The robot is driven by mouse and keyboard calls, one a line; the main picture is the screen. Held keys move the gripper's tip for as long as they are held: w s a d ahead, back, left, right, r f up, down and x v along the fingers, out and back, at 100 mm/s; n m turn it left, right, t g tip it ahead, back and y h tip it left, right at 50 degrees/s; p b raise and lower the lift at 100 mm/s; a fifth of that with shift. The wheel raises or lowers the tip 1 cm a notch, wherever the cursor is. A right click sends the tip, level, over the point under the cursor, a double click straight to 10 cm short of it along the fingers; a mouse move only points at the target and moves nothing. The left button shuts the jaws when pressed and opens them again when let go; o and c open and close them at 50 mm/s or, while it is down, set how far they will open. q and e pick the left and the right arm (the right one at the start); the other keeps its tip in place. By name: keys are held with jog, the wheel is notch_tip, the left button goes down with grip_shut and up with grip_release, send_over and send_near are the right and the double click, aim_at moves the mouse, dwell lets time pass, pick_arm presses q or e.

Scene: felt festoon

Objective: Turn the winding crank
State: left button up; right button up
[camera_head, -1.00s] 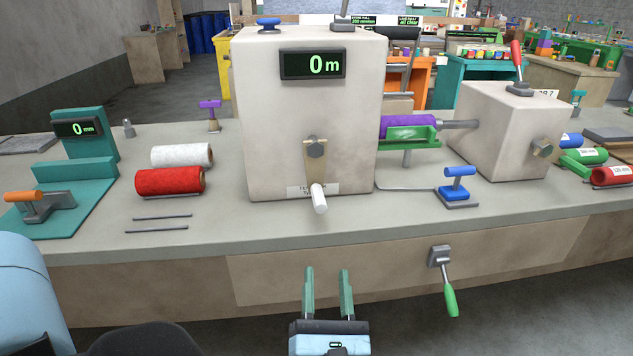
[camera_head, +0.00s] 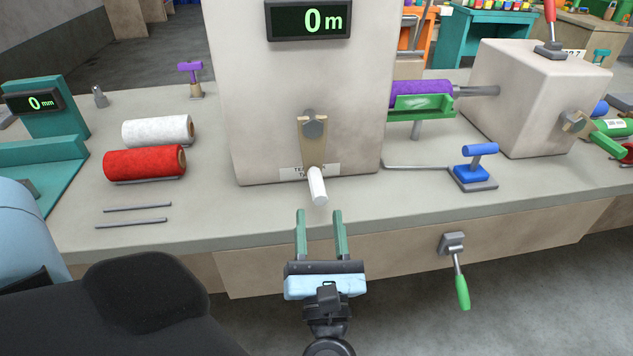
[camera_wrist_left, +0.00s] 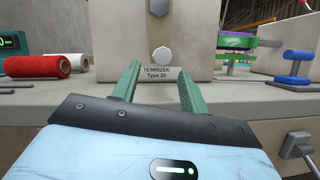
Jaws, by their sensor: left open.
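The winding crank (camera_head: 312,140) is a tan arm on a dark hex hub on the front of a large beige machine block (camera_head: 250,110). Its arm hangs down and ends in a white handle (camera_head: 318,187) that points toward me. The handle's round end shows in the left wrist view (camera_wrist_left: 162,56), just beyond and between the fingers. My left gripper (camera_head: 320,222) is open and empty, with green fingers just below and in front of the handle, apart from it. The right gripper is not in view.
The block's display (camera_head: 308,19) reads 0 m. Red (camera_head: 144,163) and white (camera_head: 157,131) rolls lie on the bench to the left. A blue clamp (camera_head: 474,168) stands to the right. A green-handled lever (camera_head: 459,275) hangs on the bench front.

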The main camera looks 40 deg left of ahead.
aim_at(317, 186)
pick_arm(q)
jog(key=p+x, duration=0.1)
jog(key=x, duration=0.6)
jog(key=shift+w+a+p, duration=0.1)
jog(key=shift+w+p, duration=0.05)
jog(key=shift+p, duration=0.15)
grip_shut()
